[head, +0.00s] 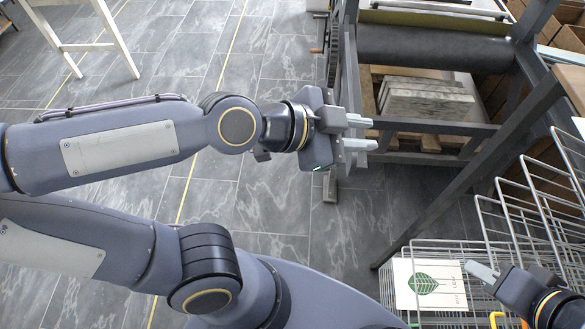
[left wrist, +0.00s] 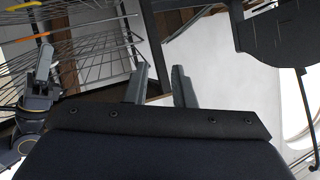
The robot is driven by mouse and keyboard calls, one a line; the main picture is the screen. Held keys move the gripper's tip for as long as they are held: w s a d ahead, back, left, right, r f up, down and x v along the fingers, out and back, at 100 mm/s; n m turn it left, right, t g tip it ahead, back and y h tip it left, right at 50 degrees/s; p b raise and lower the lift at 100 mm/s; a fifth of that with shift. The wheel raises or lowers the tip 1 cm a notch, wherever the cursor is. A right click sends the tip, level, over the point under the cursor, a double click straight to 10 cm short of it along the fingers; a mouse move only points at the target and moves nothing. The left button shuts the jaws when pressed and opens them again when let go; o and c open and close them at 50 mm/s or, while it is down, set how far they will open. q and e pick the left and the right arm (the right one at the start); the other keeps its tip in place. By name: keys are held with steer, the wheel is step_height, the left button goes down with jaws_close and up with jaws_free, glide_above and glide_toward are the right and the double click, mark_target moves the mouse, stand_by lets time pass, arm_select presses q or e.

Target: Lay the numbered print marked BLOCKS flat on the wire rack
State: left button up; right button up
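My left gripper (head: 372,133) is in the middle of the head view beside the press frame. Its two fingers are apart with nothing between them; the gap also shows in the left wrist view (left wrist: 161,88). My right gripper (head: 474,269) is at the lower right, its fingertips by the right edge of a white print with a green leaf (head: 405,300). I cannot tell whether it touches or grips that print. The wire rack (head: 455,248) stands at the lower right, its tiers also in the left wrist view (left wrist: 90,45). No print marked BLOCKS can be made out.
The dark press frame (head: 440,128) with a roller (head: 430,47) stands at the upper right, pale stone slabs (head: 425,98) on its lower shelf. A wooden trestle (head: 88,46) is at the upper left. Tiled floor (head: 255,190) lies open below my left arm.

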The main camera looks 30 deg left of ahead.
arm_select(q)
steer(key=s+a+f+n+g+y, duration=0.1)
steer(key=s+a+f+n+y, duration=0.2)
steer(key=a+n, duration=0.4)
steer(key=s+a+f+n+g+y, duration=0.2)
steer(key=s+a+f+n, duration=0.4)
steer(key=a+n, duration=0.1)
steer(key=shift+s+f+n+y, duration=0.2)
steer(key=shift+f+n+y, duration=0.15)
steer(key=shift+n, duration=0.25)
steer(key=shift+w+d+r, duration=0.1)
steer(key=shift+w, duration=0.05)
